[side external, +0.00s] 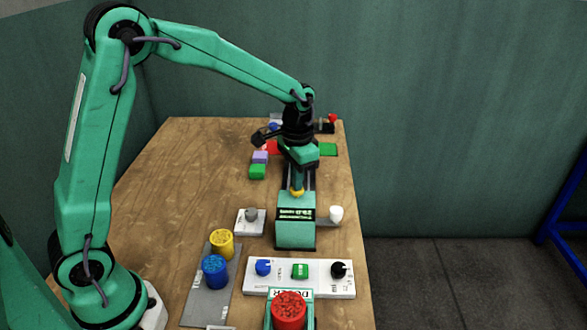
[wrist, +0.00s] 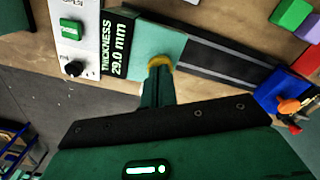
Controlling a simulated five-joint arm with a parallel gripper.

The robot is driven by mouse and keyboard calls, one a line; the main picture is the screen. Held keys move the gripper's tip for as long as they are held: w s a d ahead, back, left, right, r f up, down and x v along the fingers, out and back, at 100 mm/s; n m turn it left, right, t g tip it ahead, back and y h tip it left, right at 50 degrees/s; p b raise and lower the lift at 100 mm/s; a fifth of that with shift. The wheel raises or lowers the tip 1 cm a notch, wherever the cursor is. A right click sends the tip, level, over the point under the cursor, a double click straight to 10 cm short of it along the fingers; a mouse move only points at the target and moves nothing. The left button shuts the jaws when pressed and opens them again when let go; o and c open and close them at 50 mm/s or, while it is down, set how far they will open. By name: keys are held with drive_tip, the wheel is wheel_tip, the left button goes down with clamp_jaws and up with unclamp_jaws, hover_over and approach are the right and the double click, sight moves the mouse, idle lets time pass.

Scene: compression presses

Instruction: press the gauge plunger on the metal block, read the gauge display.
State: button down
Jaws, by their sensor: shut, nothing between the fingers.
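The teal gauge housing (side external: 295,236) stands near the table's right side, and it also shows in the wrist view (wrist: 150,42). Its dark display (wrist: 116,48) reads "THICKNESS 29.0 mm" in green. A yellow round piece, seemingly the plunger (side external: 297,193), sits at the housing's top end; it shows in the wrist view (wrist: 160,60) too. My gripper (side external: 297,187) points down with its fingers shut and empty. The tips (wrist: 160,70) meet the yellow piece in both views; I cannot tell whether they press it. I cannot make out a separate metal block.
A dark rail (wrist: 225,60) runs away from the housing. A white panel (side external: 320,279) with knobs and a green button lies in front. A red button (side external: 289,308), yellow (side external: 222,243) and blue (side external: 214,270) cylinders and a white knob (side external: 336,213) are nearby. The table's left middle is clear.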

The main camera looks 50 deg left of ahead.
drive_tip(key=shift+r, duration=3.35)
drive_tip(key=shift+r, duration=0.1)
drive_tip(key=s+a+r+n+t, duration=0.1)
drive_tip(key=s+r+t, duration=0.1)
drive_tip(key=s, duration=0.9)
drive_tip(key=s+r+n+t, duration=0.2)
drive_tip(key=s+r+t, duration=0.1)
drive_tip(key=s, duration=0.8)
drive_tip(key=shift+s+a+r+t, duration=0.15)
drive_tip(key=shift+s+a+t, duration=0.15)
drive_tip(key=shift+a, duration=0.1)
